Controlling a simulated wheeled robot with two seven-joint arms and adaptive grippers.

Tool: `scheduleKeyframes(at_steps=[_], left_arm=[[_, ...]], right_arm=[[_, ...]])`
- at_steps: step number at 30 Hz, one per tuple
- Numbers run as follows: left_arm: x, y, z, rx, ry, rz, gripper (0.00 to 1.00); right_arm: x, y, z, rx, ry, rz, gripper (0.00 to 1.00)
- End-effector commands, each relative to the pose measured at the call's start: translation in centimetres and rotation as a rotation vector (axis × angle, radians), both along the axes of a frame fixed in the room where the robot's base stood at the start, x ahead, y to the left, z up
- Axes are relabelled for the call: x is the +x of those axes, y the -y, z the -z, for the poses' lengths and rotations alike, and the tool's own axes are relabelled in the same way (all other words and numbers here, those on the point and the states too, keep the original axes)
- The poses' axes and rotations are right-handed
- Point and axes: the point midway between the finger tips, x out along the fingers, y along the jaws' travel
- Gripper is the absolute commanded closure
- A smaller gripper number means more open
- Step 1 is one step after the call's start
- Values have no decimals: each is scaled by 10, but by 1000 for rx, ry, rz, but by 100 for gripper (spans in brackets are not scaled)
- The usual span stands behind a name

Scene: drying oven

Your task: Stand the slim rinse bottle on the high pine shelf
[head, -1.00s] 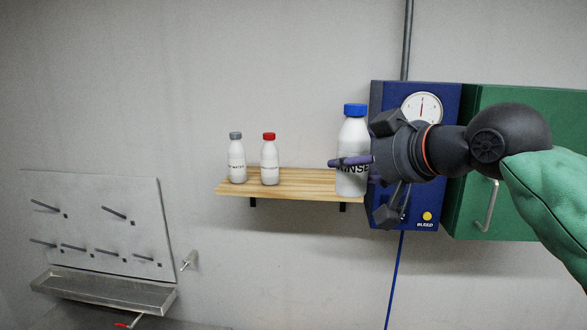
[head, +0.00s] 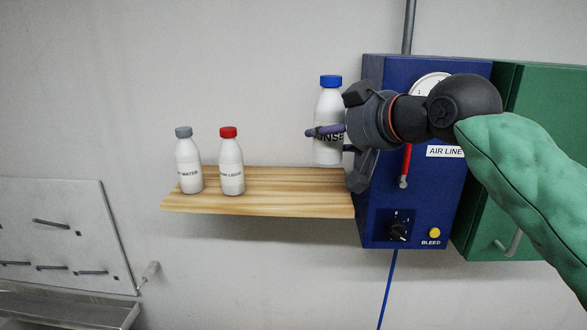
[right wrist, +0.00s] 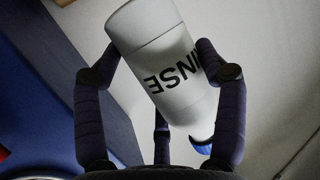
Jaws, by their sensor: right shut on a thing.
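The slim rinse bottle (head: 329,108), white with a blue cap and the lettering "RINSE", is upright in my right gripper (head: 328,131). The gripper's fingers close around its body from the right. In the right wrist view the bottle (right wrist: 165,55) fills the space between the dark fingers. The pine shelf (head: 260,205) is on the wall, and the bottle is at its right end. The bottle's base shows near the shelf's back edge; I cannot tell whether it touches the wood. My left gripper is not in view.
A grey-capped bottle (head: 188,162) and a red-capped bottle (head: 231,163) stand on the shelf's left half. The shelf's middle is bare. A blue air line box (head: 430,205) adjoins the shelf's right end, with a green cabinet (head: 545,100) beyond. A metal peg panel (head: 60,220) is lower left.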

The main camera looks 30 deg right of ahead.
Motion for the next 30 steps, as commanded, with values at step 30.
scheduleKeyframes(at_steps=[30], left_arm=[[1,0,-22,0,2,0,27]], right_arm=[[100,-4,107,0,0,2,72]])
